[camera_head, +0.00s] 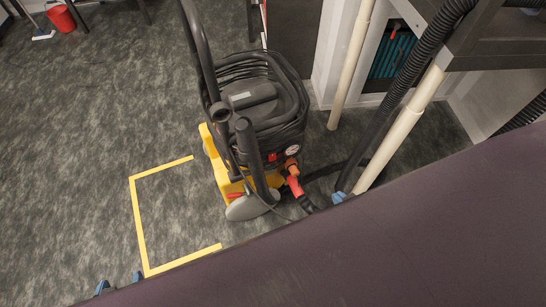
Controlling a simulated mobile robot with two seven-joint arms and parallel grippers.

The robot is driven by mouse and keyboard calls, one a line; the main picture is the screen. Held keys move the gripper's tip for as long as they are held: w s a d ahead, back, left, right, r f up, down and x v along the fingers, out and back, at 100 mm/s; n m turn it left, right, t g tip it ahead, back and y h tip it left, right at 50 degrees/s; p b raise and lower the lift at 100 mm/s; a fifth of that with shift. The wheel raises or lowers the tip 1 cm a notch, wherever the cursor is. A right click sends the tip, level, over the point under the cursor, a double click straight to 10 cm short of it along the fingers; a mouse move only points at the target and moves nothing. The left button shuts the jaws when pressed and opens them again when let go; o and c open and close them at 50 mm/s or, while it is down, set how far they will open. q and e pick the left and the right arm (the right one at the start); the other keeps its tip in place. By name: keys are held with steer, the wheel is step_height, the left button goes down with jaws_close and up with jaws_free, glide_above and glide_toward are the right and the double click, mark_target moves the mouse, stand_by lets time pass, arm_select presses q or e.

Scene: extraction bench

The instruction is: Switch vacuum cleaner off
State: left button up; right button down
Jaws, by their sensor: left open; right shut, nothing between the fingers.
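The vacuum cleaner (262,105) stands upright on the floor, with a black top, coiled black hose or cable, a yellow base and a tall black handle. A small red part (272,157) and a round pale dial (292,150) show on its front; I cannot read the switch position. A red-orange hose connector (294,184) sticks out below. My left gripper (121,282) is open and empty at the lower left, apart from the cleaner. My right gripper (340,197) is shut and empty, right of the connector. Both arms are mostly hidden by the dark surface in front.
A large dark surface (400,250) fills the lower right foreground. Yellow tape (139,222) marks the floor left of the cleaner. Pale posts (402,127) and a black ribbed hose (392,98) stand at right. A red bucket (62,18) is far left. The left floor is clear.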

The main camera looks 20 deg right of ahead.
steer(key=shift+w+a, duration=0.1)
steer(key=shift+a, duration=0.1)
stand_by(0.3)
steer(key=shift+s+d+f, duration=0.1)
steer(key=shift+s+d, duration=0.05)
steer(key=shift+s, duration=0.2)
steer(key=shift+w+d, duration=0.1)
steer(key=shift+w, duration=0.05)
